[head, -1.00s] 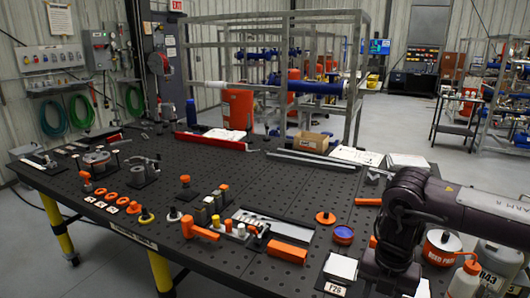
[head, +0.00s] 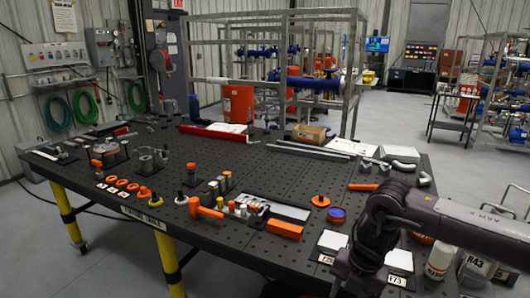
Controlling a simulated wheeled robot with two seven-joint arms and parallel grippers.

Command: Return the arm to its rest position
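My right arm (head: 450,222) comes in from the right edge, dark purple-grey. It bends at a joint over the table's right front part and runs down towards the bottom edge. Its gripper is out of the frame, so I cannot see whether it holds anything. My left arm and gripper are not in view. The black perforated table (head: 150,210) lies below, and the arm hides part of its right front corner.
An orange hammer (head: 205,208) and an orange block (head: 285,229) lie further left. The table's middle has free room.

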